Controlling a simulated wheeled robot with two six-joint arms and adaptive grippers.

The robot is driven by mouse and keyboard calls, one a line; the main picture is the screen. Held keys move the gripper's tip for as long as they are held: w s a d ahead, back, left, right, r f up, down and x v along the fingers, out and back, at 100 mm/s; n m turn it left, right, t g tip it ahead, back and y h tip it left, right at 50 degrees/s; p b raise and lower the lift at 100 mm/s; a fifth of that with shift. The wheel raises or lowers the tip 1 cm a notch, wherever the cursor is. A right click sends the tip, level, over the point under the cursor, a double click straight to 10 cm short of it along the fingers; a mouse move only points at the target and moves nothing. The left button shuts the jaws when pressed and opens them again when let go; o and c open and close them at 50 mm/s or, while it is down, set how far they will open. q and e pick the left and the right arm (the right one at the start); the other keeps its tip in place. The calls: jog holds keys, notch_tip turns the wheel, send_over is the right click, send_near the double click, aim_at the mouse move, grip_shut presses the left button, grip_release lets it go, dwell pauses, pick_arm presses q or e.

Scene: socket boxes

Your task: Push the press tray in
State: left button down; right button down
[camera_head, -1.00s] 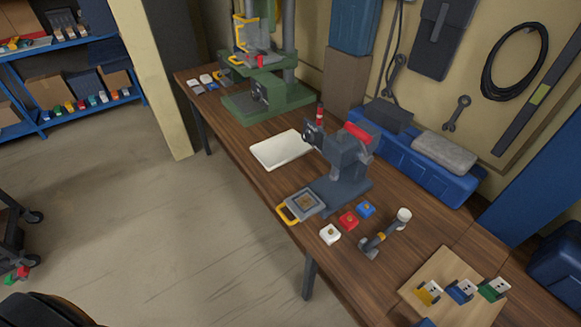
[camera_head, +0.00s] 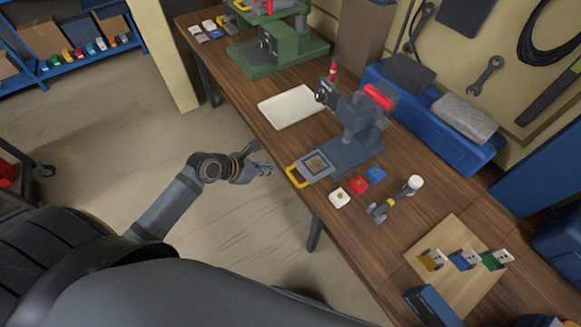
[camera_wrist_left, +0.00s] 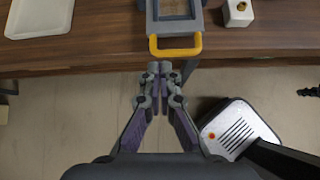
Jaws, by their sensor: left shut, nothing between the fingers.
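The press tray (camera_head: 316,166) is a grey plate with a square recess and a yellow handle (camera_head: 292,177). It sticks out from the grey press (camera_head: 352,130) toward the table's front edge. In the left wrist view the yellow handle (camera_wrist_left: 175,49) hangs at the table edge, just ahead of my fingers. My left gripper (camera_head: 268,168) is shut and empty, a little short of the handle and apart from it. It also shows in the left wrist view (camera_wrist_left: 159,66), pointing at the handle. My right gripper is not in view.
White, red and blue square pieces (camera_head: 358,185) lie right of the tray. A white flat tray (camera_head: 293,106) lies left of the press. A green press (camera_head: 275,45) stands farther back. A wooden board (camera_head: 452,270) with several coloured pieces is at the right. Open floor lies before the table.

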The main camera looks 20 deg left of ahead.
pick_arm(q)
jog(key=r, duration=0.1)
send_near(298, 169)
jog(key=x, duration=0.6)
jog(key=shift+a, duration=0.1)
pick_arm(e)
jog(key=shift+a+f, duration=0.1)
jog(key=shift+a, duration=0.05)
